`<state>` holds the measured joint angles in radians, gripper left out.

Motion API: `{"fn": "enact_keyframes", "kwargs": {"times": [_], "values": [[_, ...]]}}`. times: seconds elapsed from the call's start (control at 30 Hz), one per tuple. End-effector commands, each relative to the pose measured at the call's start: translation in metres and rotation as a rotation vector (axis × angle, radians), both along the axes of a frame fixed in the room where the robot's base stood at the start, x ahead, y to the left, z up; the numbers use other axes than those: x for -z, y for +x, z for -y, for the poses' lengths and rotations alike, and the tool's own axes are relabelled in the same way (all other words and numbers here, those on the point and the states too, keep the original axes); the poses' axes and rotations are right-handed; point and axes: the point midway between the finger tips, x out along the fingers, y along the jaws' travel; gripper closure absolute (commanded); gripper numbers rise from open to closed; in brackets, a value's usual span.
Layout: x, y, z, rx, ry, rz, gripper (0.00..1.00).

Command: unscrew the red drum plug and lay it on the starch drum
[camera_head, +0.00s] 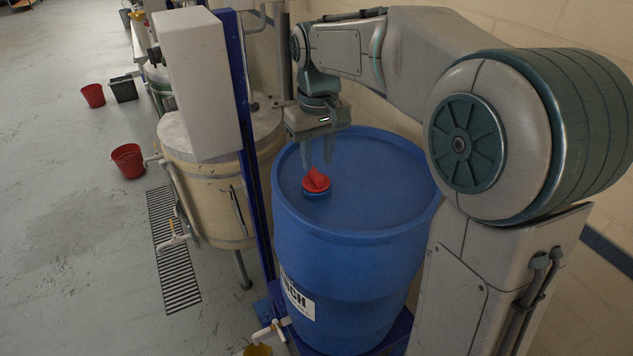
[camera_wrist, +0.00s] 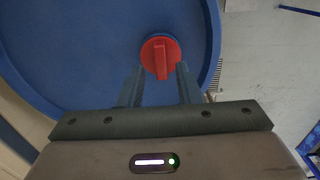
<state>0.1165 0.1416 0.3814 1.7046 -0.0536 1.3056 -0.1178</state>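The red drum plug (camera_head: 316,181) sits on a short blue neck on the lid of the blue starch drum (camera_head: 375,190), near the side facing the camera. It has a raised red grip bar across its top. My gripper (camera_head: 318,166) points down just above and behind the plug. In the wrist view the plug (camera_wrist: 160,57) shows just past the fingertips of my gripper (camera_wrist: 160,68), which are spread with a gap between them. Nothing is held in the fingers. Whether a fingertip touches the plug I cannot tell.
A cream tank (camera_head: 205,190) with a lid stands left of the drum, with a blue post and white box (camera_head: 203,85) between. Red buckets (camera_head: 129,161) stand on the floor at left. The rest of the drum lid is bare. A brick wall runs behind.

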Motion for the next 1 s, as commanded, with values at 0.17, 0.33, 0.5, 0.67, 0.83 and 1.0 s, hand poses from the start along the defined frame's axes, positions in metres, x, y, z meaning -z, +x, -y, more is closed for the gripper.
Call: {"fn": "enact_keyframes", "kwargs": {"times": [0.17, 0.33, 0.5, 0.67, 0.83, 1.0], "values": [[0.002, 0.000, 0.000, -0.001, 0.000, 0.000, 0.69], [0.010, 0.000, 0.000, -0.003, 0.000, -0.001, 0.69], [0.018, 0.000, 0.000, -0.003, 0.000, -0.001, 0.69], [0.026, 0.000, 0.000, -0.003, 0.000, 0.000, 0.69], [0.035, 0.000, 0.000, -0.003, 0.000, 0.000, 0.69], [0.041, 0.000, 0.000, -0.003, 0.000, 0.000, 0.69]]}}
